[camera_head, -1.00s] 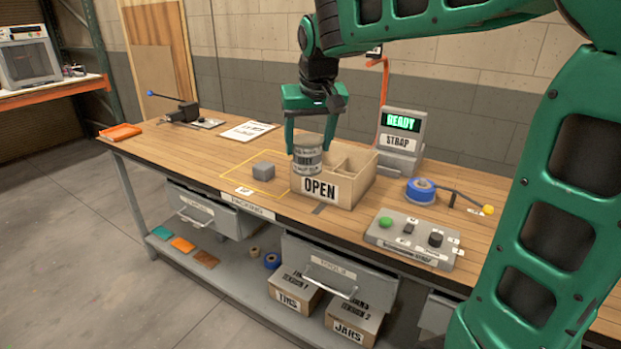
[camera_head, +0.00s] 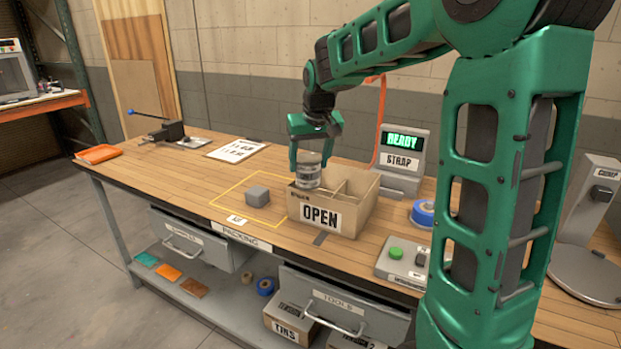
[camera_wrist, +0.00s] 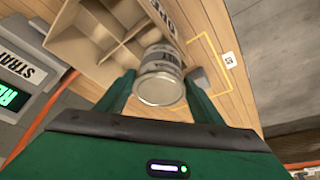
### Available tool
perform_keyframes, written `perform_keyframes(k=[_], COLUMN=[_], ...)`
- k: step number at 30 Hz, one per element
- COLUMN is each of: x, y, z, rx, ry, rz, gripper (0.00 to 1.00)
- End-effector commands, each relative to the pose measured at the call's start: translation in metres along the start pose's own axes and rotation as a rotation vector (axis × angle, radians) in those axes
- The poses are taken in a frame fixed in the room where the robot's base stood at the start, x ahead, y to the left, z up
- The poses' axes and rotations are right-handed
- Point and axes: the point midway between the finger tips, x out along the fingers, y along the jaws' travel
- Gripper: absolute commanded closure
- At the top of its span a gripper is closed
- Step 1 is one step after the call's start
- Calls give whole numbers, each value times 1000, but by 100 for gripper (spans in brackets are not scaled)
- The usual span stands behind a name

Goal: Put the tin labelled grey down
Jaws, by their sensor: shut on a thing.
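A metal tin (camera_head: 309,171) with a grey band is held upright between the fingers of my gripper (camera_head: 308,163). Its label is too small to read. In the wrist view the tin (camera_wrist: 160,83) shows its round metal end between both green fingers. The tin is over the left front part of an open cardboard box (camera_head: 342,212) marked OPEN, which has dividers inside. The front wall of the box hides any contact below, so I cannot tell whether the tin touches its floor.
A grey block (camera_head: 257,196) lies inside a yellow outline left of the box. The strap machine (camera_head: 403,155) reading READY stands behind right. A control box (camera_head: 405,262) and blue tape roll (camera_head: 423,213) lie to the right. A paper sheet (camera_head: 237,150) lies behind left.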

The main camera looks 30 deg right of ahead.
Motion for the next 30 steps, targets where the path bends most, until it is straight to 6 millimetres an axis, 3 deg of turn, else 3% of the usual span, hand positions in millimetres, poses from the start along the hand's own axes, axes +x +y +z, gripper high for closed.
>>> perform_keyframes(k=[8, 18, 30], x=[21, 55, 60], y=[17, 18, 17], z=[-11, 4, 5], rx=[0, 0, -1], ry=[1, -1, 2], rz=[-1, 0, -1], gripper=[70, 70, 70])
